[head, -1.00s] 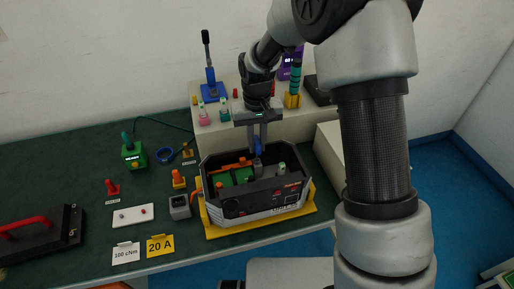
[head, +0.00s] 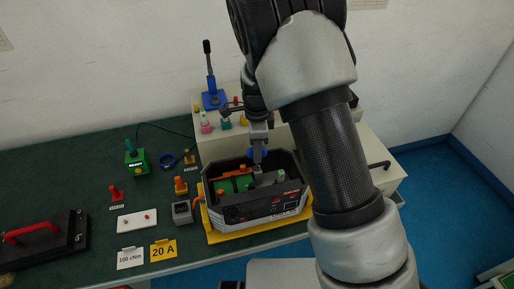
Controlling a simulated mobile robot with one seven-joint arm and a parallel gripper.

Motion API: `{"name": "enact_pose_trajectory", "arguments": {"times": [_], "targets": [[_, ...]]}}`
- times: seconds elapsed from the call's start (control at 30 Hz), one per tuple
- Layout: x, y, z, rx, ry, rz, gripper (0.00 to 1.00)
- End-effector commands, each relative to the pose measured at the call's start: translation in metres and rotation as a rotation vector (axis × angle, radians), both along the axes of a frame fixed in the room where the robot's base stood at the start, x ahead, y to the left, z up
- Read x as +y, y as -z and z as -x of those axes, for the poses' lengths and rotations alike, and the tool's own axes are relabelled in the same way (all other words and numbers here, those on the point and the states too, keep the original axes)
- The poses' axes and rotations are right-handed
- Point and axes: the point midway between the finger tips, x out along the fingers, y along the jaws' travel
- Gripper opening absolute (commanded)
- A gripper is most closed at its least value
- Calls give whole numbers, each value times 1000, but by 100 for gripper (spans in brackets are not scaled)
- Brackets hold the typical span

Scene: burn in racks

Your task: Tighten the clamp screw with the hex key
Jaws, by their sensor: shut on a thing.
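My gripper (head: 257,148) points down over the open dark grey case (head: 258,216), near the back of its opening. It is shut on a small blue piece (head: 257,155), which could be the hex key's handle; no key shaft can be made out. The blue piece's lower end is at or just above the grey block (head: 266,179) inside the case. Whether it touches anything there I cannot tell. The clamp screw cannot be made out at this size. Green boards (head: 237,184) and an orange bar (head: 232,173) also lie inside the case.
The case sits on a yellow base (head: 215,236) at the table's front edge. A beige raised shelf (head: 213,145) behind carries a blue lever stand (head: 212,98) and coloured pieces. A grey block (head: 182,211) and orange knob (head: 181,185) stand left. My arm covers the right side.

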Motion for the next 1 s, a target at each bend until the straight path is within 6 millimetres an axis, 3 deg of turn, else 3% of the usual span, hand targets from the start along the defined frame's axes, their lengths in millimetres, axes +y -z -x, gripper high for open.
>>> {"name": "enact_pose_trajectory", "arguments": {"times": [0.03, 0.07, 0.13, 0.47, 1.0], "targets": [[-1, 5, 4, 12, 0, 3, 0], [-1, 5, 4, 12, -1, 3, 18], [-1, 5, 4, 11, -2, 3, 29], [0, 0, 2, 5, -5, 1, 29], [0, -42, 1, 3, -6, 0, 29]]}}
